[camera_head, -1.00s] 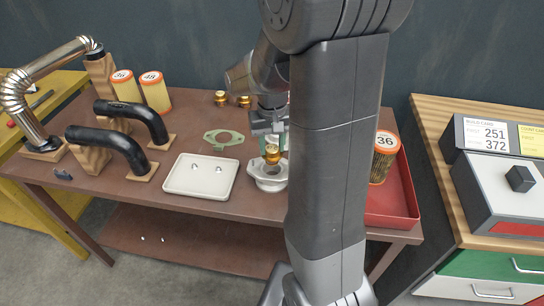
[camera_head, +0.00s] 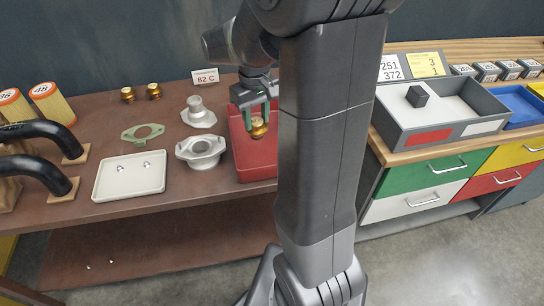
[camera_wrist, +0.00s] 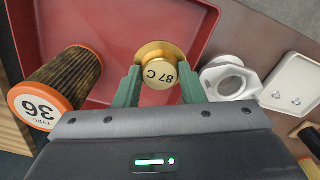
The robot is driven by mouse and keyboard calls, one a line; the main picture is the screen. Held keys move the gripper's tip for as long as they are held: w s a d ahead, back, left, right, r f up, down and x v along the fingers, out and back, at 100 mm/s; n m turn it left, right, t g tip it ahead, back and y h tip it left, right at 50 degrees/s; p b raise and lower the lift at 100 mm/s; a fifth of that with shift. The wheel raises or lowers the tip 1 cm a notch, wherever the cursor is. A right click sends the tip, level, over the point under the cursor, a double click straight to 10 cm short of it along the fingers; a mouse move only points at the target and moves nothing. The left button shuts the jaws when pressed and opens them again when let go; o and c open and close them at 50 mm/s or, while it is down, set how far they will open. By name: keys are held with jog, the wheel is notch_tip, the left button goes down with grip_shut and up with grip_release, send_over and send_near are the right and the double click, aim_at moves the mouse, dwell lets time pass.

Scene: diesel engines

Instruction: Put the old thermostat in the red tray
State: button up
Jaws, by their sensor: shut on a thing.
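My gripper (camera_head: 254,110) is shut on a brass thermostat (camera_head: 258,128) and holds it upright over the red tray (camera_head: 258,171). In the wrist view the thermostat (camera_wrist: 160,72) is marked "87 C" and sits between the green fingertips (camera_wrist: 160,88). The red tray (camera_wrist: 112,30) lies beneath it, its left part open and its right rim close to the thermostat. In the head view my arm hides the right part of the tray.
An open housing (camera_head: 201,151), a housing cover (camera_head: 198,114), a green gasket (camera_head: 142,132) and a white tray (camera_head: 130,176) stand to the left. Two brass thermostats (camera_head: 140,92) stand behind, near an "82 C" card (camera_head: 205,77).

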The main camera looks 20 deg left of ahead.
notch_tip(320, 180, down, 9)
jog(key=shift+f, duration=0.1)
dwell(0.3)
jog(key=shift+f, duration=0.2)
jog(key=o, duration=1)
jog(key=shift+r, duration=0.1)
notch_tip(320, 180, up, 12)
jog(key=shift+r, duration=0.1)
